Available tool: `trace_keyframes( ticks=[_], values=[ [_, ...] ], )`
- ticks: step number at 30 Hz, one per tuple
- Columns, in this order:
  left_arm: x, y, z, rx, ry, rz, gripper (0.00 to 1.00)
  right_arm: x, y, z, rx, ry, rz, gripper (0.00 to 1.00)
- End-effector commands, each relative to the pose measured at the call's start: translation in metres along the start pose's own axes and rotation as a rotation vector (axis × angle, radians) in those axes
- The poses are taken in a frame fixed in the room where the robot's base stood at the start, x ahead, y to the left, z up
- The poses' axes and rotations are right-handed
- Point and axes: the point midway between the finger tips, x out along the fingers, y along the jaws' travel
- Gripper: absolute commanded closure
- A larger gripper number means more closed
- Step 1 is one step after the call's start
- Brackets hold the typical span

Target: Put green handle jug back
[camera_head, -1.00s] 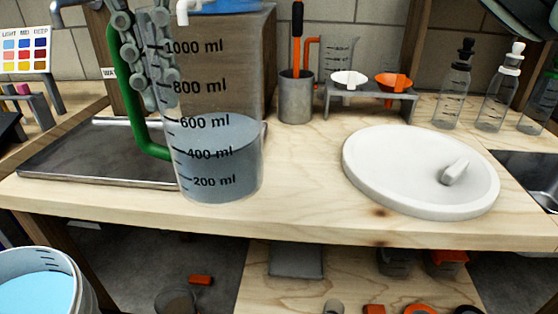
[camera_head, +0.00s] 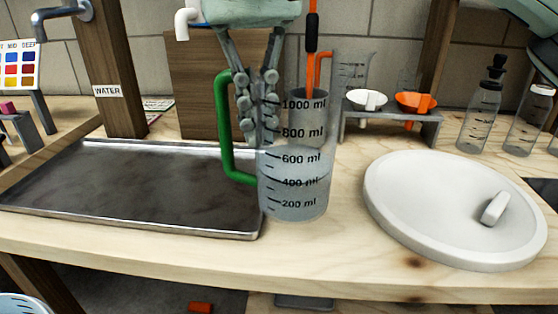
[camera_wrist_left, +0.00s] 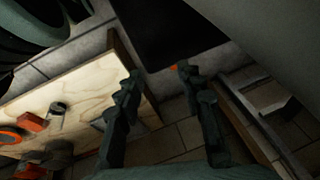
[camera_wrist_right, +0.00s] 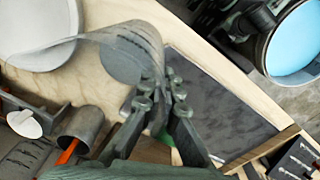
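The green handle jug (camera_head: 295,185) is a clear measuring jug with black ml marks, partly filled with liquid. It is upright over the wooden counter, right of the metal tray; I cannot tell whether its base touches the counter. Its green handle (camera_head: 228,135) points left. My right gripper (camera_head: 256,120) comes down from above, its fingers at the handle side of the jug and closed on its upper wall. In the right wrist view the jug's clear wall (camera_wrist_right: 105,45) runs up to the fingertips. My left gripper (camera_wrist_left: 158,85) is open and empty, seen only in its wrist view.
A metal tray (camera_head: 130,185) lies left on the counter, behind it a post labelled WATER (camera_head: 110,70). A round white lid (camera_head: 430,200) lies right. Behind the jug are a grey cup (camera_head: 310,100) and a stand (camera_head: 390,125) with funnels. Bottles (camera_head: 482,115) stand at back right.

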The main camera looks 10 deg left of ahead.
Motion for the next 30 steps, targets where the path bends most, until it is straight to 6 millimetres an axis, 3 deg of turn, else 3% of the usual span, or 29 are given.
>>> trace_keyframes(
  ticks=[6,11,18,30],
  values=[
    [-0.004,-0.001,-0.001,-0.002,0.002,-0.003,0.63,0.014,0.022,-0.004,-0.001,0.002,-0.002,1.0],
    [-0.004,-0.002,-0.001,-0.002,0.004,-0.003,0.63,0.024,0.024,-0.005,-0.003,0.001,0.0,1.0],
    [-0.006,-0.002,-0.002,-0.002,0.005,-0.005,0.63,0.053,0.022,-0.004,-0.001,0.002,-0.002,1.0],
    [-0.006,-0.003,-0.003,-0.001,0.014,-0.007,0.63,0.057,0.022,-0.004,-0.001,0.002,-0.002,1.0]
  ],
)
